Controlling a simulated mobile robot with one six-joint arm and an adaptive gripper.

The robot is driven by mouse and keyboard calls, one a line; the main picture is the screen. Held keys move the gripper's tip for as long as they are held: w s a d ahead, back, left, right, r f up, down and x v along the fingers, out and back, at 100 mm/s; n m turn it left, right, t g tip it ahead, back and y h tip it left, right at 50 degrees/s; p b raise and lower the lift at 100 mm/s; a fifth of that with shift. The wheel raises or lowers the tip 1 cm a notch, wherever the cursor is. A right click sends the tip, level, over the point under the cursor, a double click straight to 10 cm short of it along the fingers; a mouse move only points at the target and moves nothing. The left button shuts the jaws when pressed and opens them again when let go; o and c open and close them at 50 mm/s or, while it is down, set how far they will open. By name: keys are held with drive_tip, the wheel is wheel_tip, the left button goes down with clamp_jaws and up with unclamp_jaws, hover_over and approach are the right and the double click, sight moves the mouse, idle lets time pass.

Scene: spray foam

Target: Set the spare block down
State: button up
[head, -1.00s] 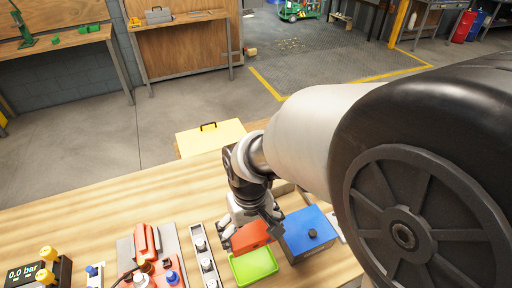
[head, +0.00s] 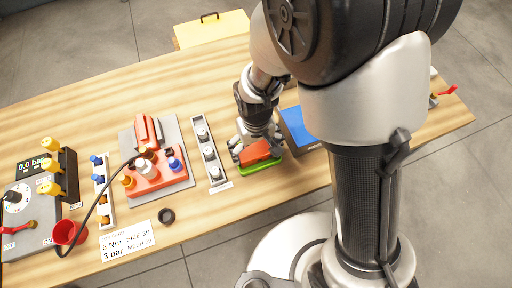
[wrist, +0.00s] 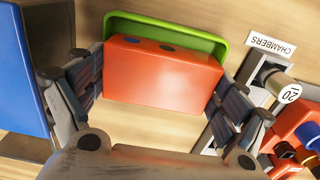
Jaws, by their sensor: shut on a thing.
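The spare block is an orange-red block (head: 255,151) with dark round spots on one face. My gripper (head: 258,146) is shut on it, with one finger on each side. The block also fills the middle of the wrist view (wrist: 160,80). A shallow green tray (head: 263,164) lies under or just behind the block; its green rim also shows in the wrist view (wrist: 225,47). The block covers most of the tray. I cannot tell whether the block touches the tray floor.
A blue-topped box (head: 297,128) stands close right of the tray. A grey rack of chambers (head: 210,153) is close on the left. Further left are a red manifold on a grey plate (head: 183,185), a red cup (head: 67,232) and a gauge box (head: 30,215). Bare wood lies in front.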

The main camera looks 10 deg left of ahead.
drive_tip(key=shift+f, duration=0.3)
drive_tip(key=shift+f, duration=0.2)
drive_tip(key=o, duration=1.2)
drive_tip(key=shift+o, duration=0.2)
